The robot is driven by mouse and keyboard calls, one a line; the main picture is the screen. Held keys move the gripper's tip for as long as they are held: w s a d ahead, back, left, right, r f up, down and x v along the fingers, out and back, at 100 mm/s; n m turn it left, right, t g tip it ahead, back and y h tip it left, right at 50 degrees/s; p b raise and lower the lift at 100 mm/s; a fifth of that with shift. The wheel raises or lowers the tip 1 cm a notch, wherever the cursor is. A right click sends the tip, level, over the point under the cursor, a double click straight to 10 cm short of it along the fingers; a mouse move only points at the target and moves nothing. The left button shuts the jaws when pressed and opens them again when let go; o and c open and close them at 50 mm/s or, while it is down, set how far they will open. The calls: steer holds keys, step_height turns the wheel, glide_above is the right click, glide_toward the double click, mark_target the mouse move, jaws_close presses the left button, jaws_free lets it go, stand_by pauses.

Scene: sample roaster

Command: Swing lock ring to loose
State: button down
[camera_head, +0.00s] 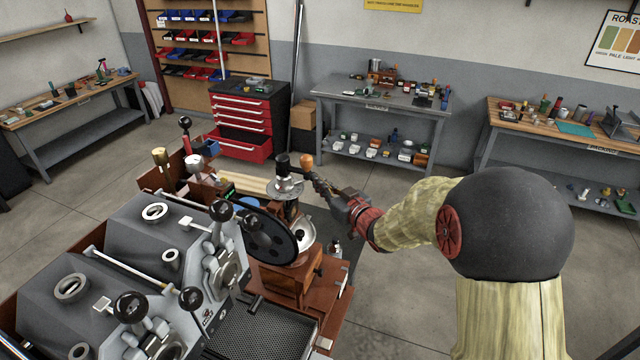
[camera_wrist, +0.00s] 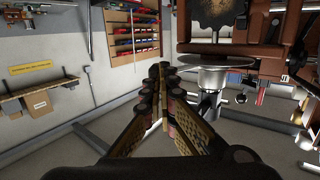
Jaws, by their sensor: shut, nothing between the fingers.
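The lock ring is not clearly told apart; it may be among the metal parts at the top of the hand grinder. The grinder has a wooden base (camera_head: 283,284), a dark flywheel (camera_head: 262,240) and a metal top (camera_head: 287,186) with a wooden knob (camera_head: 306,160). My gripper (camera_head: 314,178) is shut and empty, close to the right of the grinder's top; contact cannot be told. In the wrist view, which appears upside down, my gripper's fingers (camera_wrist: 160,72) meet at the tips. A silver collar (camera_wrist: 212,79) stands just right of them, apart in the picture.
A grey roaster (camera_head: 150,235) with black-knobbed levers stands left of the grinder. A perforated tray (camera_head: 262,328) lies in front. Behind are a red tool chest (camera_head: 240,125), a grey bench (camera_head: 380,92) and a wooden-topped bench (camera_head: 560,115). Open floor (camera_head: 395,290) lies right of the grinder.

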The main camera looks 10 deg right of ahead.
steer(key=shift+w, duration=0.1)
steer(key=w+a+n+g+y+p, duration=0.1)
steer(key=w+n+g+y+p, duration=0.5)
steer(key=w+n+y, duration=0.1)
steer(key=shift+w+n+g+y+p, duration=0.35)
steer(key=shift+n+g+y, duration=0.05)
steer(key=shift+y, duration=0.5)
steer(key=shift+w, duration=0.1)
